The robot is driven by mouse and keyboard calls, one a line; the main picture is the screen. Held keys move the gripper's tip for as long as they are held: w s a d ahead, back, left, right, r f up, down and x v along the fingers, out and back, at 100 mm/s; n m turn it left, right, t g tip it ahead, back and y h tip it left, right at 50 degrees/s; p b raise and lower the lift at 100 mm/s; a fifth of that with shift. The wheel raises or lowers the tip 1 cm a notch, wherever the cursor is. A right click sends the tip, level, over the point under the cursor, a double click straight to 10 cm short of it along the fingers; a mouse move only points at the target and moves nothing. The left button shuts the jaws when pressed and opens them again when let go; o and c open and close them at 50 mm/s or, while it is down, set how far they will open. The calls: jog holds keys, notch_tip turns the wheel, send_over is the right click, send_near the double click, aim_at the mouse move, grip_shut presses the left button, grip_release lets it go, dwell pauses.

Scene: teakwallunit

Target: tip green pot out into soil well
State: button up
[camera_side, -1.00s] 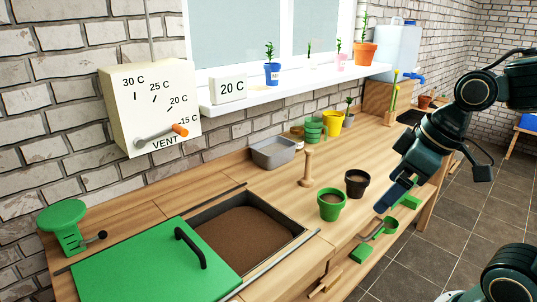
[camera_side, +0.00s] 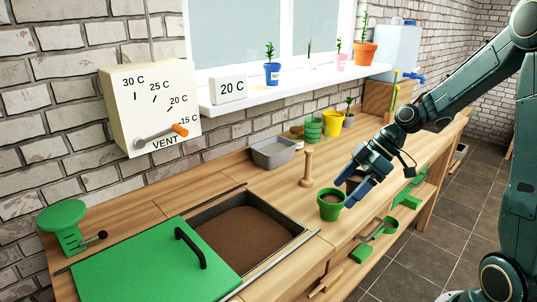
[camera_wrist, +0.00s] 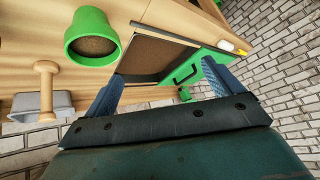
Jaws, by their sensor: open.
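The green pot (camera_side: 330,207) stands upright on the bench with brown soil in it. It also shows in the wrist view (camera_wrist: 92,38), at the upper left. The soil well (camera_side: 243,234) is a sunken box of brown soil in the bench, partly covered by a green lid (camera_side: 150,265) with a black handle. In the wrist view the well (camera_wrist: 155,55) lies right of the pot. My gripper (camera_side: 358,188) is open and empty, its blue fingers beside and above the green pot at its right.
A wooden dibber (camera_side: 307,168) stands behind the green pot, and a grey tray (camera_side: 273,153) is against the wall. Stacked green pots (camera_side: 314,129) and a yellow pot (camera_side: 333,123) stand at the back.

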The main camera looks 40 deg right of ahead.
aim_at(332, 197)
jog(key=d+f+t+y, duration=0.1)
jog(key=d+f, duration=0.1)
jog(key=w+d+f+t+y, duration=0.1)
jog(key=d+f, duration=0.1)
jog(key=d, duration=0.1)
jog(key=w+d+f+n+t+y, duration=0.1)
jog(key=d+f, duration=0.1)
jog(key=d, duration=0.1)
jog(key=shift+w+d+t, duration=0.15)
jog(key=shift+t, duration=0.25)
jog(key=shift+d+f+t+y, duration=0.3)
jog(key=shift+d+t+y, duration=0.1)
jog(key=shift+d+t, duration=0.25)
jog(key=shift+x, duration=3.7)
jog(key=shift+f, duration=0.15)
jog(key=c, duration=1.1)
